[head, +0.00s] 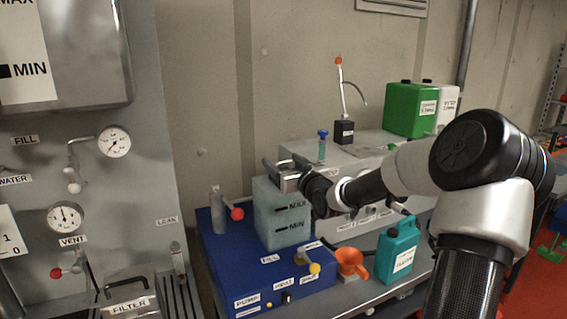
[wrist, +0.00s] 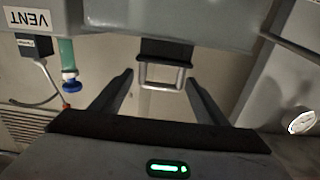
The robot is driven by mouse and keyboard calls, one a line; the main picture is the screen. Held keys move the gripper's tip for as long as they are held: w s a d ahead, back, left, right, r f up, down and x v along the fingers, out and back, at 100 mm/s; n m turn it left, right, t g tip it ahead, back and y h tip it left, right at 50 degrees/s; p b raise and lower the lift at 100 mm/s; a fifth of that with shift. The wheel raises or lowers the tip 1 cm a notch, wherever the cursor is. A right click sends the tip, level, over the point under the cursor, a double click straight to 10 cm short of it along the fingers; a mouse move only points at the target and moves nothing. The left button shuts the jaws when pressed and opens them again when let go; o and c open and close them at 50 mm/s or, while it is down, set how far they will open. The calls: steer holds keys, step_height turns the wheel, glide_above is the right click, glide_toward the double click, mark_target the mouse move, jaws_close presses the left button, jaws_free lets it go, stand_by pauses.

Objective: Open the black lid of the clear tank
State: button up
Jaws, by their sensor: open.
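The clear tank (head: 285,216) is a cloudy bluish box with MAX and MIN marks, standing on a blue base unit. My gripper (head: 279,168) is at the tank's top and hides most of it in the head view. In the wrist view my gripper (wrist: 160,88) is open, its two fingers spread on either side of a metal loop handle (wrist: 162,84). The handle sticks out from a black piece (wrist: 165,50), apparently the lid. Gaps show between the handle and both fingers. How far the lid is raised cannot be told.
On the blue base (head: 225,262) stand a grey cylinder (head: 218,212) and a red-knobbed valve (head: 237,213). A teal jug (head: 398,250) and orange funnel (head: 351,263) stand to the right. A panel with gauges (head: 114,141) is at left. A steel box stands behind my arm.

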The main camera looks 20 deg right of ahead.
steer(key=c, duration=1.5)
